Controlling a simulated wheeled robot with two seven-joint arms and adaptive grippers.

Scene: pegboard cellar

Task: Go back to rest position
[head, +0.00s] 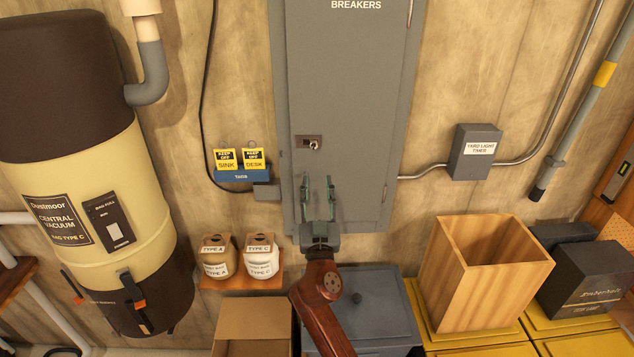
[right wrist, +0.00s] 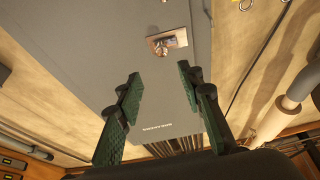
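My right gripper (head: 318,205) is in front of the lower part of the grey breaker panel (head: 350,100), its fingers pointing up. The fingers are apart with nothing between them. In the right wrist view my right gripper (right wrist: 160,110) also shows two separate green fingers with the grey panel door (right wrist: 160,80) beyond them. The panel door looks closed, with a latch and key (head: 310,142) at its left edge; the latch also shows in the right wrist view (right wrist: 167,42). My left gripper is not in view.
A blue tag holder (head: 240,175) with two yellow tags hangs left of the panel. Below it, two labelled bag packs (head: 240,258) sit on a small shelf. A central vacuum (head: 90,180) is at left. A wooden bin (head: 480,275) and dark box (head: 590,280) stand at right.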

